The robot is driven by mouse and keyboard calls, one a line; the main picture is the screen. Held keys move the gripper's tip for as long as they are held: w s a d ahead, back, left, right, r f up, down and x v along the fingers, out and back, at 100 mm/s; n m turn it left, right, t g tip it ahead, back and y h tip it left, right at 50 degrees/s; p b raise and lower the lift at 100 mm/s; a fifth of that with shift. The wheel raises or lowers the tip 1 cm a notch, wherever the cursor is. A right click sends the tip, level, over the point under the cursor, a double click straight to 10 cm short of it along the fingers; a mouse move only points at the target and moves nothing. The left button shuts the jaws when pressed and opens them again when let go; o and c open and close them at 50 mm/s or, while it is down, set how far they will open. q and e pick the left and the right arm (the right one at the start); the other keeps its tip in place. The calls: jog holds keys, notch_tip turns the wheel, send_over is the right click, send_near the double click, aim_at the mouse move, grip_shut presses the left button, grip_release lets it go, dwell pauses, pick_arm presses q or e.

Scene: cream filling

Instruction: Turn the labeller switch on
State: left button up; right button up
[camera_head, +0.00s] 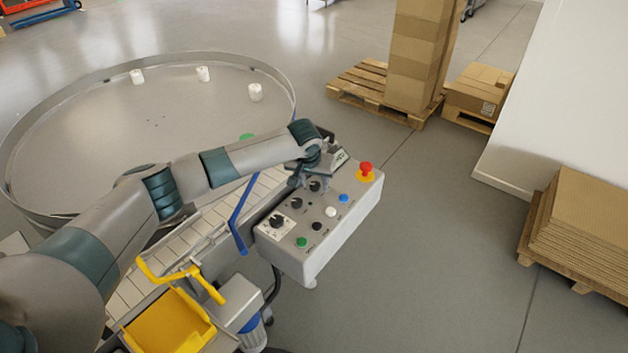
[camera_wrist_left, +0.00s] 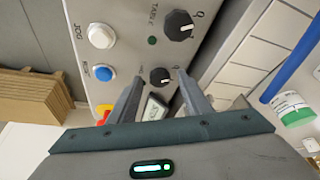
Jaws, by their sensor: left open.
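The grey control box (camera_head: 330,240) carries several black rotary switches. One black knob (camera_wrist_left: 160,76) sits between the fingertips of my left gripper (camera_wrist_left: 161,80) in the left wrist view; its label is mostly hidden by a finger. The fingers are open on either side of this knob; I cannot tell whether they touch it. Another black knob marked TABLE (camera_wrist_left: 178,25) is beside it. In the head view my left gripper (camera_head: 306,182) is over the far end of the panel, by the far knob (camera_head: 316,187). My right gripper is not in view.
A red emergency button (camera_head: 366,168), blue button (camera_head: 344,198), white button (camera_head: 331,212) and green button (camera_head: 302,242) are on the panel. A blue bar (camera_head: 239,215) and conveyor (camera_head: 190,235) lie left of the box. A round table (camera_head: 180,110) is behind.

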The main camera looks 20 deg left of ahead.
pick_arm(q)
jog(key=c, duration=1.1)
jog(key=shift+o, duration=0.2)
